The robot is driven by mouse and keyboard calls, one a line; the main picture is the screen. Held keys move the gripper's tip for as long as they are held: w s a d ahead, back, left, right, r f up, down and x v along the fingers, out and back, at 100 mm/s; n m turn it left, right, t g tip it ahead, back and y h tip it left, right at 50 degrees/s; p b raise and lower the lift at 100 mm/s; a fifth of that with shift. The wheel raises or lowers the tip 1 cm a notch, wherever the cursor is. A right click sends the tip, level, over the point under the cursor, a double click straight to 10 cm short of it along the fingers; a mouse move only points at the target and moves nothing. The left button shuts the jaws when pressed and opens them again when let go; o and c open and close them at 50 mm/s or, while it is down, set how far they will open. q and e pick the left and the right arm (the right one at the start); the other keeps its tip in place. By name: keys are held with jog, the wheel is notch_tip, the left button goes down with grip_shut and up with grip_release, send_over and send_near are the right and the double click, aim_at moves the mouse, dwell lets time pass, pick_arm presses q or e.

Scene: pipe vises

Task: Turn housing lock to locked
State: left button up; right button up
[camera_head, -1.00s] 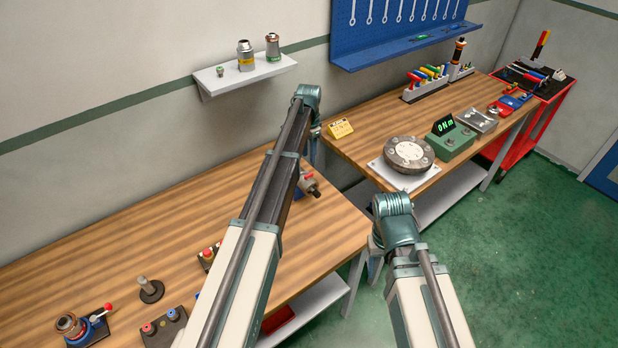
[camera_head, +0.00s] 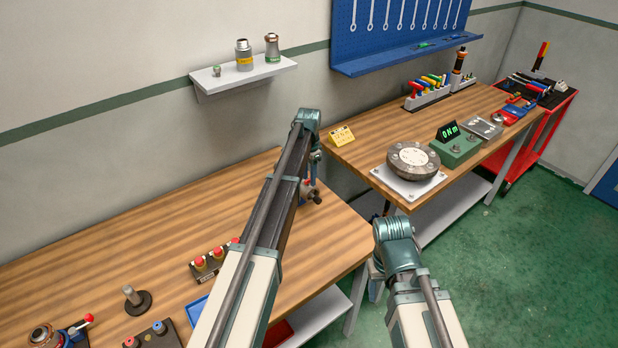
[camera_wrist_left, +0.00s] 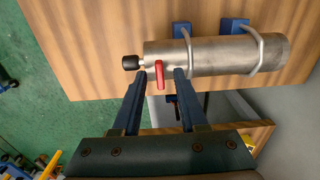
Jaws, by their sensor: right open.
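The housing is a grey metal cylinder (camera_wrist_left: 220,56) lying in two blue clamps (camera_wrist_left: 182,28) in the left wrist view. A red lock lever (camera_wrist_left: 158,74) sticks out near its left end, beside a black knob (camera_wrist_left: 131,62). My left gripper (camera_wrist_left: 160,76) is open, with one finger on each side of the lever; I cannot tell whether they touch it. In the head view the end of the housing (camera_head: 312,196) shows past my left arm, which hides the rest. My right gripper (camera_head: 375,278) is mostly hidden below its wrist, over the floor.
The left bench (camera_head: 110,240) holds a box with red buttons (camera_head: 212,260), a post on a round base (camera_head: 134,298) and a vise with a red-knobbed lever (camera_head: 66,335). The right bench (camera_head: 365,145) carries a round flange (camera_head: 413,160) and a green display box (camera_head: 456,148).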

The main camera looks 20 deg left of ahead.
pick_arm(q)
grip_shut()
jog(key=shift+m, duration=0.3)
jog(key=m, duration=0.3)
jog(key=shift+m, duration=0.3)
jog(key=m, duration=0.4)
jog(key=shift+m, duration=0.3)
jog(key=m, duration=0.4)
jog(key=shift+m, duration=2.5)
